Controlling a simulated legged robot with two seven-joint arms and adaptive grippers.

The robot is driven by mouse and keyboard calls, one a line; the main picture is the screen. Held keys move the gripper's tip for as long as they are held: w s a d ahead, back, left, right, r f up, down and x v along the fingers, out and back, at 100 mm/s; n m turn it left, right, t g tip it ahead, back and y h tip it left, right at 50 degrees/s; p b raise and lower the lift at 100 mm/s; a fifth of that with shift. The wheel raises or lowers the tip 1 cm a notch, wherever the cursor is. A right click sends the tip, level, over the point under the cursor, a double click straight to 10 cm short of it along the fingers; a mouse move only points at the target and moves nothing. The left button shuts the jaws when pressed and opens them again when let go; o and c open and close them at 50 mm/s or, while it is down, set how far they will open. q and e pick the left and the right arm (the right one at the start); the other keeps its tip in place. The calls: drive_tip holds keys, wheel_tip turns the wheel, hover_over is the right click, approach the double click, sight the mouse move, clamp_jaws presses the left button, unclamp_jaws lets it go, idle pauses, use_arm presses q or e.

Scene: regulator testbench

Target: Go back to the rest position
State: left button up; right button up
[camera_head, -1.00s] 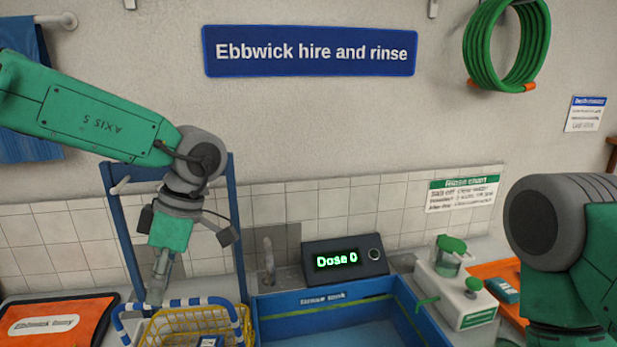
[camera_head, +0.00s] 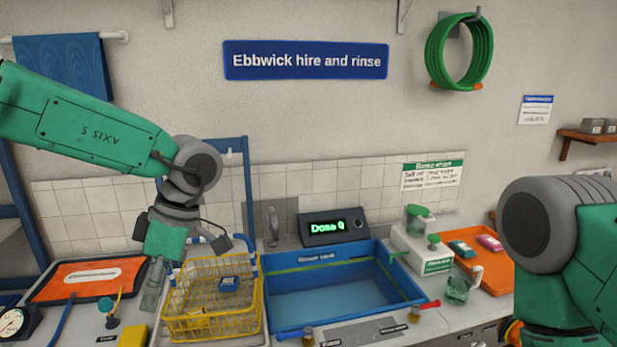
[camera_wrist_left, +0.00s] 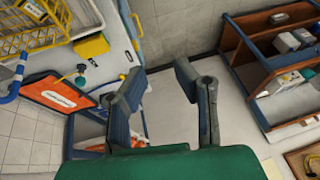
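My left gripper (camera_head: 154,284) hangs at the left side of the yellow wire basket (camera_head: 180,318) in the head view, with nothing in it. In the left wrist view, its two fingers (camera_wrist_left: 160,80) are spread apart with only pale floor between them. Part of the yellow basket shows at that view's top left (camera_wrist_left: 48,38). My right arm stands at the right edge of the head view; its gripper is out of the picture.
The blue rinse tank (camera_head: 295,322) is right of the basket. A dosing unit (camera_head: 422,262) and orange tray (camera_head: 498,278) stand further right. An orange mat (camera_head: 60,290) lies left. A shelf unit (camera_wrist_left: 265,75) stands beyond clear floor in the left wrist view.

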use_arm(q)
drive_tip(key=a+f+m+t+y+b, duration=0.1)
drive_tip(key=a+f+m+t+b, duration=0.2)
drive_tip(key=f, duration=0.6)
drive_tip(key=a+f+m+t+y+b, duration=0.2)
drive_tip(key=a+f+m, duration=0.15)
drive_tip(key=f, duration=0.65)
drive_tip(key=a+f+m+t+y+b, duration=0.1)
drive_tip(key=a+f+m+t+b, duration=0.15)
drive_tip(key=f, duration=0.65)
drive_tip(key=s+d+f+m+h+b, duration=0.25)
drive_tip(key=s+f+m, duration=0.3)
drive_tip(key=f, duration=0.35)
drive_tip(key=s+d+f+m+g+h+b, duration=0.1)
drive_tip(key=s+f, duration=0.4)
drive_tip(key=s, duration=0.5)
drive_tip(key=s+d+f+m+g+h+b, duration=0.1)
drive_tip(key=s+f+m+g+h+b, duration=0.2)
drive_tip(key=s+m, duration=0.3)
drive_tip(key=s+f+h, duration=0.1)
drive_tip(key=s, duration=0.3)
drive_tip(key=shift+d+f, duration=0.2)
drive_tip(key=shift+f, duration=0.2)
